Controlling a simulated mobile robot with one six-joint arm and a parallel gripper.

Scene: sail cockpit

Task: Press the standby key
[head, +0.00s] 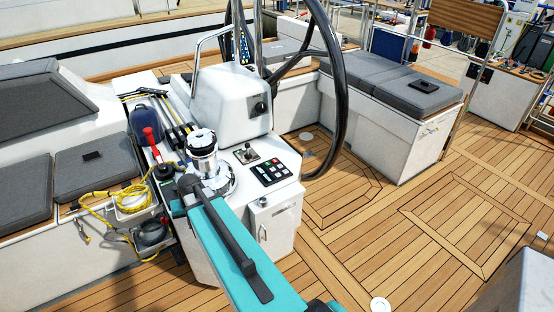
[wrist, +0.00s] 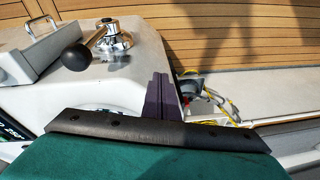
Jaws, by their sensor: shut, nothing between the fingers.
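In the head view a dark key panel (head: 272,172) lies on the white console top. It carries several small keys, pale ones with a red and a green one; their labels are too small to read, so I cannot tell which is the standby key. My gripper (head: 187,184) is at the end of my teal arm, left of the panel and apart from it, in front of the chrome winch (head: 204,160). In the wrist view its dark fingers (wrist: 160,82) are together with nothing between them. The key panel cannot be made out in the wrist view.
A small lever (head: 246,154) stands behind the panel. The steering wheel (head: 340,90) rises to the right. A red-handled tool (head: 151,140) and yellow rope (head: 98,202) lie left. The wrist view shows a black ball knob (wrist: 76,57) on a chrome fitting. Open teak deck (head: 440,220) lies right.

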